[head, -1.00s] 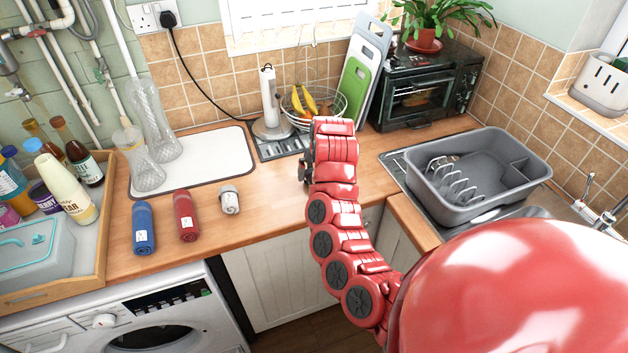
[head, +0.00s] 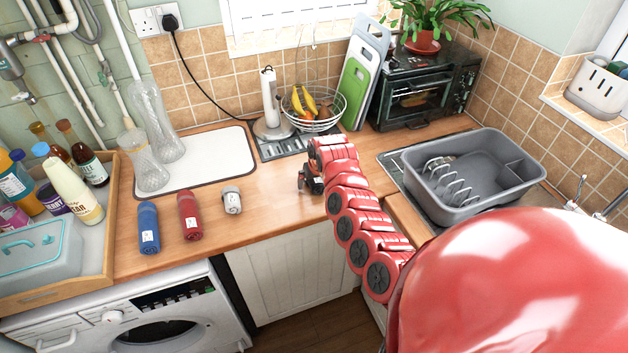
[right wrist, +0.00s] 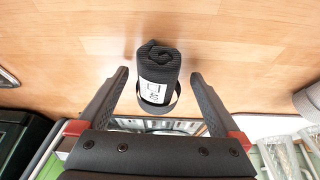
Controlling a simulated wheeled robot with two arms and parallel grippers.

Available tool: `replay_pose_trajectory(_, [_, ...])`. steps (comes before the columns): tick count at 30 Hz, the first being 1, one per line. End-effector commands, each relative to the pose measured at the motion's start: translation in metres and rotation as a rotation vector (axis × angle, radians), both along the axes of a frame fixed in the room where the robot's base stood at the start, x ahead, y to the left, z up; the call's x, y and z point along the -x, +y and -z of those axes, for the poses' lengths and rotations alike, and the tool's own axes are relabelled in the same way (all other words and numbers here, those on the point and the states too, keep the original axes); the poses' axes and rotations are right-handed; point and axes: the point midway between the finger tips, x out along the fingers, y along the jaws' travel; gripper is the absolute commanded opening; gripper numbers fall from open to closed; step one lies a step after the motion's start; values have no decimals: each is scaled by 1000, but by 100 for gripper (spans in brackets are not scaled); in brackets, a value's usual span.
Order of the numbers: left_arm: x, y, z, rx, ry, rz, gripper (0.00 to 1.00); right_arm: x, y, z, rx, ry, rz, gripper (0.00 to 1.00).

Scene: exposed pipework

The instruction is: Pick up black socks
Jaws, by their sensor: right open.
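A roll of black ribbed socks (right wrist: 160,54) with a white label and a dark band stands out in the right wrist view, on the wooden worktop. My right gripper (right wrist: 159,78) is open, with one fingertip on each side of the roll and visible gaps between; I cannot tell how far below the fingers it lies. In the head view my right gripper (head: 309,180) is low over the worktop, right of the grey roll, and I cannot make out the black socks there. My left gripper is not in view.
Blue (head: 148,228), red (head: 189,215) and grey (head: 231,200) rolls lie left of my right gripper. A wire fruit basket (head: 315,110) and toaster oven (head: 426,90) stand behind. A grey dish tub (head: 475,175) is at the right, a wooden tray (head: 108,235) at the left.

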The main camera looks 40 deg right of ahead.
Motion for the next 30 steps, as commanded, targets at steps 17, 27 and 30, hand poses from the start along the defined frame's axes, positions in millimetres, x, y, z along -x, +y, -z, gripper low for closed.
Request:
replay_pose_trajectory(17, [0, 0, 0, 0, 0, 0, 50, 0, 0, 1, 0, -1, 1, 46])
replay_pose_trajectory(27, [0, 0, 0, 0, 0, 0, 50, 0, 0, 1, 0, -1, 1, 11])
replay_pose_trajectory(30, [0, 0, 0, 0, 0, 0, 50, 0, 0, 1, 0, -1, 1, 11])
